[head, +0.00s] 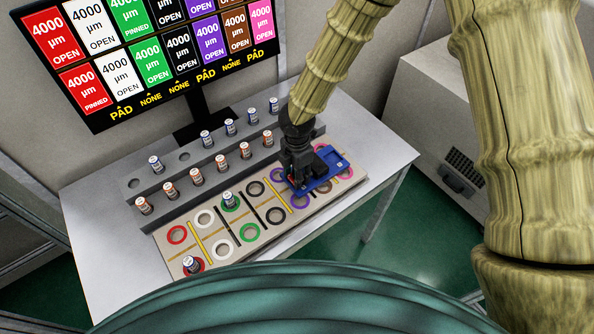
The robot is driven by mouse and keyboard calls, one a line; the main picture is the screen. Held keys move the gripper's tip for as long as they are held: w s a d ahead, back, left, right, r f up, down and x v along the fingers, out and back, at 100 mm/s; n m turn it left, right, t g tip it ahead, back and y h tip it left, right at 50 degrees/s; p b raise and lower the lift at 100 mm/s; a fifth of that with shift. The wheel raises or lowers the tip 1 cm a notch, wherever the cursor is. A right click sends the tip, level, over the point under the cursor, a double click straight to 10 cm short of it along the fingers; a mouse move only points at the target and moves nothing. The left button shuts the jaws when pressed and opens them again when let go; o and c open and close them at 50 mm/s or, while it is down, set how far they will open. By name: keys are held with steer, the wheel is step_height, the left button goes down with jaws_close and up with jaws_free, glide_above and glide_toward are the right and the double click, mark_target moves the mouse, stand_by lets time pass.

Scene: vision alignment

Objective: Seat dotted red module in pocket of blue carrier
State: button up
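The blue carrier (322,184) lies at the right part of the board, over some of the coloured rings. My gripper (297,178) is black and points down at the carrier's left end. Its fingers are dark and small here, so I cannot tell whether they are open or shut on anything. The carrier's pocket is partly hidden by the gripper. Small cylindrical modules with orange-red bands, one of them this module (196,176), stand in the front rack row. One module (191,264) stands on a red ring and another (229,200) on a green ring. I cannot make out dots on any.
The board (166,239) carries two rows of coloured rings. A grey stepped rack (160,207) behind it holds several modules, blue-banded ones at the back. A monitor (150,60) shows coloured tiles marked OPEN or PINNED. The grey table (95,225) is bare at left.

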steer(key=shift+s+f+b, duration=0.2)
steer(key=shift+f+b, duration=0.15)
steer(key=shift+f, duration=0.15)
steer(key=shift+s+d+f, duration=0.1)
steer(key=shift+s+f, duration=0.05)
steer(key=shift+f, duration=0.05)
steer(key=o, duration=1)
steer(key=shift+f, duration=0.1)
steer(key=shift+o, duration=0.2)
steer(key=shift+f, duration=0.15)
steer(key=shift+w+r, duration=0.2)
steer(key=shift+r, duration=0.1)
steer(key=shift+w+r+p, duration=0.1)
steer(key=shift+r+p, duration=0.25)
steer(key=shift+r, duration=0.3)
step_height(320, 180, up, 12)
steer(key=b, duration=0.2)
steer(key=shift+b, duration=0.35)
